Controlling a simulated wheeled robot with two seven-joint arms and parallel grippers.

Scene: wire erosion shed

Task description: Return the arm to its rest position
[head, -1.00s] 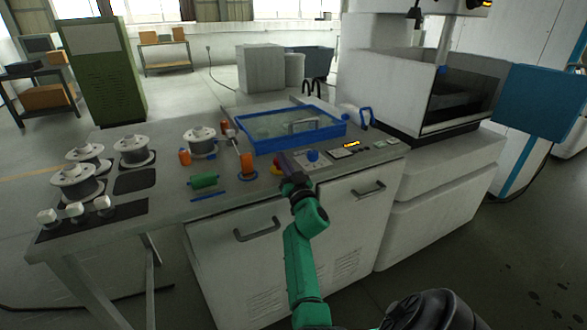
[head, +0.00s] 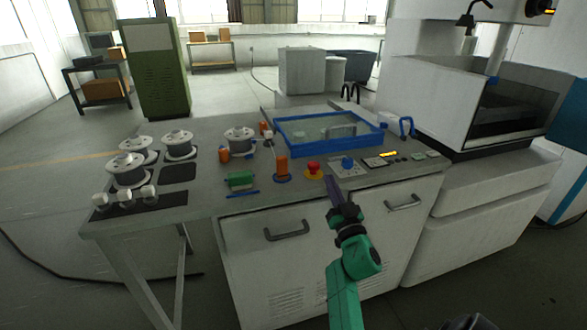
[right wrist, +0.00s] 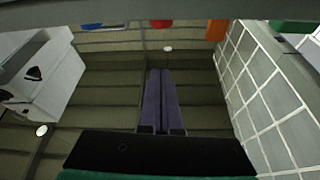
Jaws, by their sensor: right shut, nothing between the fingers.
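My right arm comes up green from the bottom of the head view. Its dark gripper (head: 332,184) is in front of the cabinet, just short of the bench's front edge, below the red emergency button. Its fingers are shut and empty. In the right wrist view the two purple-grey fingers (right wrist: 162,88) lie side by side, with the ceiling behind them. My left gripper is not in the head view.
Cabinet handles (head: 287,231) stick out in front. A white machine (head: 440,100) stands right.

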